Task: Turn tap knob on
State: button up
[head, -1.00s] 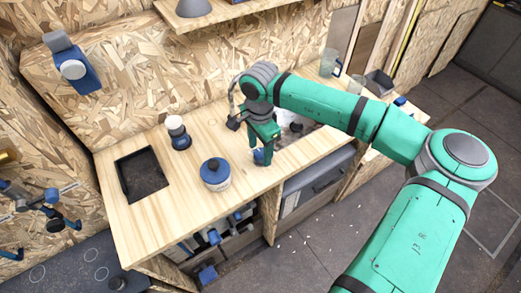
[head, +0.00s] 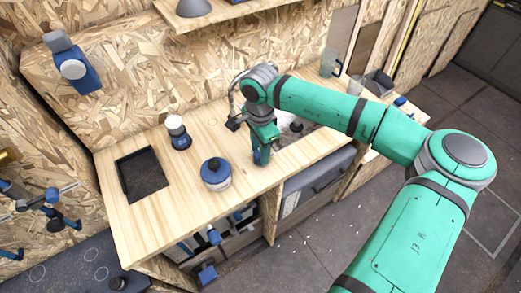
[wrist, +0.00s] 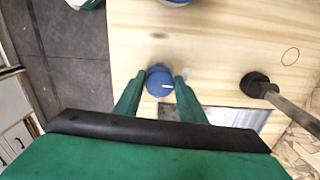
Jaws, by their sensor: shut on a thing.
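The tap knob (wrist: 158,84) is a round blue knob with a white mark, set on the wooden counter. In the wrist view it sits between the two green fingers of my gripper (wrist: 160,78), which is shut on it. In the head view my gripper (head: 262,148) points down at the counter, and only a little of the blue knob (head: 258,157) shows below it. The tap (wrist: 256,86) has a black base and a grey spout, to the right of the knob in the wrist view. The metal sink (wrist: 238,118) is partly hidden by my gripper.
A clear pitcher (head: 329,63) stands at the back right. The counter's front edge is close to the knob.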

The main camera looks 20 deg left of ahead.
jog(key=m, duration=0.3)
jog(key=shift+m, duration=0.4)
jog(key=m, duration=0.4)
jog(key=shift+w+m, duration=0.1)
jog(key=shift+m, duration=0.2)
jog(key=m, duration=0.4)
jog(key=shift+m, duration=0.3)
jog(key=shift+w+m, duration=0.1)
jog(key=shift+m, duration=2)
jog(key=o, duration=1)
jog(key=shift+o, duration=0.2)
notch_tip(320, 180, up, 11)
